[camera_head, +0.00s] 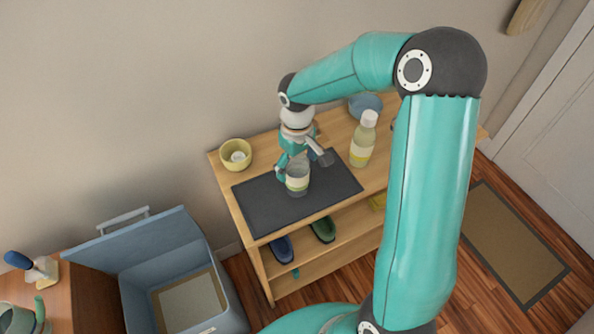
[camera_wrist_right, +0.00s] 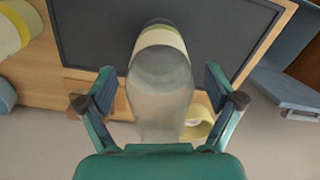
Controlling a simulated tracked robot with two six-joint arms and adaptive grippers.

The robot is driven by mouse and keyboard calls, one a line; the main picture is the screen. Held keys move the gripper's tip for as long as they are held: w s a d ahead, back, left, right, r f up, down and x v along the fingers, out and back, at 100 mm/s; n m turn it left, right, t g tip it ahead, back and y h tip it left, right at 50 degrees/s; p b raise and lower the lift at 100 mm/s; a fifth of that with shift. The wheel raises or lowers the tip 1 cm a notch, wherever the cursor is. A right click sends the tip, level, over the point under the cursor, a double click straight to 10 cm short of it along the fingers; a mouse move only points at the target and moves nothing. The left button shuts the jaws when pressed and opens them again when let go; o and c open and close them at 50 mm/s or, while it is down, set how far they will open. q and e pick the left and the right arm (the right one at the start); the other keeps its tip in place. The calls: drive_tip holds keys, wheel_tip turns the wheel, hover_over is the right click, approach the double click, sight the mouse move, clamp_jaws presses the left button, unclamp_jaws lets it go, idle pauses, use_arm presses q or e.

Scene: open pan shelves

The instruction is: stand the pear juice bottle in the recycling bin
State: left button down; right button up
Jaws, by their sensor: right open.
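A clear bottle (camera_head: 297,183) with a pale, yellow-green-banded label stands on the dark mat (camera_head: 255,205) on the shelf top. My right gripper (camera_head: 297,166) is around its upper part, fingers open. In the right wrist view the bottle (camera_wrist_right: 160,75) lies between the open fingers (camera_wrist_right: 160,90), with gaps on both sides. A second, capped bottle (camera_head: 361,147) with pale yellow-green contents stands to the right, off the mat. I cannot read which label says pear juice. The blue-grey recycling bin (camera_head: 230,305) stands open at the lower left. My left gripper is not in view.
A yellow bowl (camera_head: 236,154) stands behind the mat's left end and a blue bowl (camera_head: 366,104) at the back right. Shoes (camera_head: 323,229) lie on the lower shelf. The bin's raised lid (camera_head: 150,240) is near the shelf's left side. A wooden surface (camera_head: 85,300) is left of the bin.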

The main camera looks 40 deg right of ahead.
drive_tip(key=c, duration=1.3)
drive_tip(key=shift+r, duration=0.1)
